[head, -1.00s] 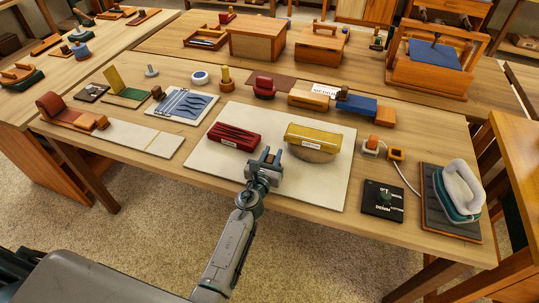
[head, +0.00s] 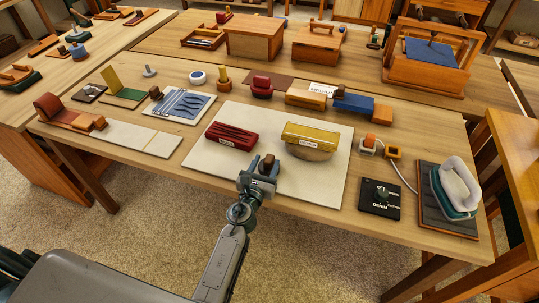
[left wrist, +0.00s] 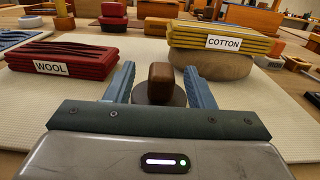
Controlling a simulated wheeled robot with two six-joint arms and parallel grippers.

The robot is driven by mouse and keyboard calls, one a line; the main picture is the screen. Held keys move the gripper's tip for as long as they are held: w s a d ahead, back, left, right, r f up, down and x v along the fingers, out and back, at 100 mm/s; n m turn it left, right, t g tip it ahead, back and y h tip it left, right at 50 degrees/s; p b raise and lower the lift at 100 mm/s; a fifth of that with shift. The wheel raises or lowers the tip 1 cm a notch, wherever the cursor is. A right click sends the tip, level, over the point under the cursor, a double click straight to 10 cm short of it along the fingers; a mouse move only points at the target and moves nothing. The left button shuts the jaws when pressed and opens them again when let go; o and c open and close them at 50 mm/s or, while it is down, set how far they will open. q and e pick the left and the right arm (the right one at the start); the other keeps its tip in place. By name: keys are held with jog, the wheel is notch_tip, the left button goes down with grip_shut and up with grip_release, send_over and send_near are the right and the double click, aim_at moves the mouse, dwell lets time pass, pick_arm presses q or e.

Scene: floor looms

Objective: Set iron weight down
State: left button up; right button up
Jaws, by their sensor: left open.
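The iron weight (left wrist: 160,93) shows in the left wrist view as a dark round disc with a brown knob on top. It appears to stand upright on the pale mat (left wrist: 240,122), between my left gripper's fingers. In the head view its brown knob (head: 269,167) shows between the fingertips, and its base is hidden there. My left gripper (head: 264,166) is open, one finger on each side of the weight; in the left wrist view (left wrist: 161,88) gaps show between knob and fingers. My right gripper is not in view.
On the mat, a red stack labelled WOOL (head: 232,136) lies at the left. A yellow stack labelled COTTON (head: 311,136) rests on a round base at the right. A black panel (head: 380,199) and an iron (head: 455,190) stand farther right.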

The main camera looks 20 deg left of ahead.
pick_arm(q)
jog(key=s, duration=0.7)
jog(key=shift+s+a+b, duration=0.1)
jog(key=shift+b, duration=0.3)
